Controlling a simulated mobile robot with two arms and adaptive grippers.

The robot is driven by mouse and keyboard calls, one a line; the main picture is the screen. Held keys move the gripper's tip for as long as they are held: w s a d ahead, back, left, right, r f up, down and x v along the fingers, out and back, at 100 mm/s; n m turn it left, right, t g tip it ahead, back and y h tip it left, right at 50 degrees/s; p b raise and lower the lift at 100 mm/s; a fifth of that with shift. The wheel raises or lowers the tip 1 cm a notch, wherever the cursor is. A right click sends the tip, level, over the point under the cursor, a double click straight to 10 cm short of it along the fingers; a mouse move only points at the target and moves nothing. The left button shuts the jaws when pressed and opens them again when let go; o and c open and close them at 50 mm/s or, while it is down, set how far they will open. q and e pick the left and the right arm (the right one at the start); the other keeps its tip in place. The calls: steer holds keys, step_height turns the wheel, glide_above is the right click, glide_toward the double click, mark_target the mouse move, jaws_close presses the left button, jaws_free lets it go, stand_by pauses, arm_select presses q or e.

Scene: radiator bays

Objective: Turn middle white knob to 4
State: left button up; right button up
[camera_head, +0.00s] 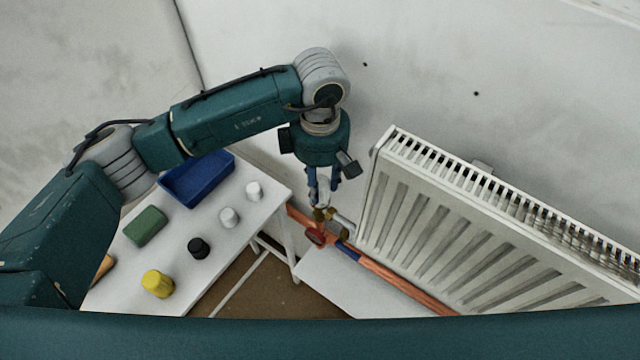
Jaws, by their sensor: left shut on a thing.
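My left gripper (323,186) points down beside the left end of the white radiator (440,225). It is shut on a small white knob (322,198) that sits on the brass valve at the radiator's lower left corner. The fingers hide part of the knob, and any numbers on it are too small to read. No other knob shows mounted on a radiator in this view. My right gripper is not in view.
Copper pipe (400,286) and a red handle (316,236) lie below the valve.

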mark_target(320, 181)
arm_select(q)
steer(key=o, duration=1.2)
steer(key=shift+c, duration=0.2)
steer(key=shift+r, duration=0.1)
step_height(320, 181, up, 12)
